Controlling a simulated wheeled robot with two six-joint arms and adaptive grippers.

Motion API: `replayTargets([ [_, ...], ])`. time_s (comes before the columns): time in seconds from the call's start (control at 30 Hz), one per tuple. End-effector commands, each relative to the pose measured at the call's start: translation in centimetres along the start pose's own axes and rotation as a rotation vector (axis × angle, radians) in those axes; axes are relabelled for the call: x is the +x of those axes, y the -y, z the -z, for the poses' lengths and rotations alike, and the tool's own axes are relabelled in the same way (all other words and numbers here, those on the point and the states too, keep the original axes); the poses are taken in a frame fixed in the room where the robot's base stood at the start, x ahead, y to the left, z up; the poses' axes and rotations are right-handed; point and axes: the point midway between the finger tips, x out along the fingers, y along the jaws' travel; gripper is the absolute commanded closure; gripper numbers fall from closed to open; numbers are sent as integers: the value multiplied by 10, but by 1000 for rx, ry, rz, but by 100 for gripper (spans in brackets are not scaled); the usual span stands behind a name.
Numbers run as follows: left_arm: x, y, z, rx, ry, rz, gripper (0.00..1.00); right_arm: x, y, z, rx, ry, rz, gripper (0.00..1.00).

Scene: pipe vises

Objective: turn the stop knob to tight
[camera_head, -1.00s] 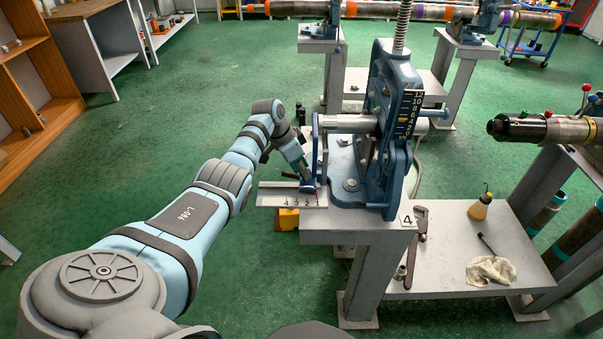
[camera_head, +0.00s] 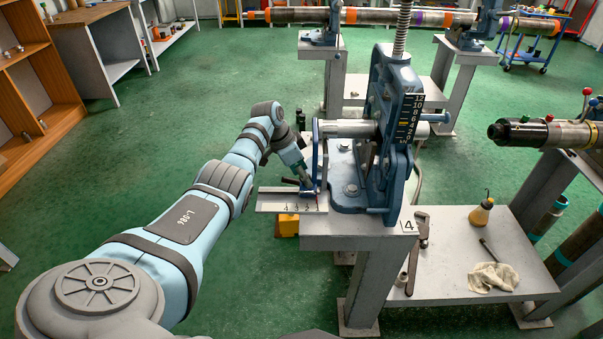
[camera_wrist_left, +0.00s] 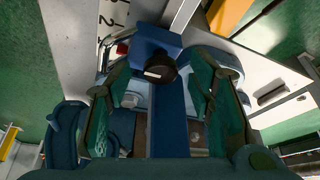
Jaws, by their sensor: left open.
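The stop knob (camera_wrist_left: 160,68) is a small black round knob with a pale mark on its face. It sits on a blue stop block (camera_wrist_left: 152,40) beside a numbered white scale (camera_head: 288,201), which also shows in the left wrist view (camera_wrist_left: 110,22). My left gripper (camera_wrist_left: 159,82) is open, with one green-padded finger on each side of the knob; gaps show between the knob and both fingers. In the head view my left gripper (camera_head: 303,178) reaches down to the stop beside the vise, and the knob is hard to make out. My right gripper is not in view.
A blue pipe vise (camera_head: 385,130) stands on a grey bench just right of my gripper. A thin blue upright plate (camera_head: 317,155) stands close to it.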

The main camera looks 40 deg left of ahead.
Motion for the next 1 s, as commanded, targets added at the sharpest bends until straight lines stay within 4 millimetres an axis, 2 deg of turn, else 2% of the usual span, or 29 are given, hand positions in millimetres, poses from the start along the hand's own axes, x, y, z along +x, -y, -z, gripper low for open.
replayTargets([
  [0.13,-4,1,0,0,-1,1,52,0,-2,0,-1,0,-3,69],
  [0.23,-18,2,0,0,-1,3,52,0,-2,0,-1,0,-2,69],
  [0.5,-92,1,0,2,-1,4,52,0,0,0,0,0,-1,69],
  [0.6,-110,1,0,1,0,3,52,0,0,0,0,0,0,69],
  [0.73,-120,0,0,1,0,0,52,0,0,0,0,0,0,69],
  [1.0,-120,0,0,0,0,0,52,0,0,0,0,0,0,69],
])
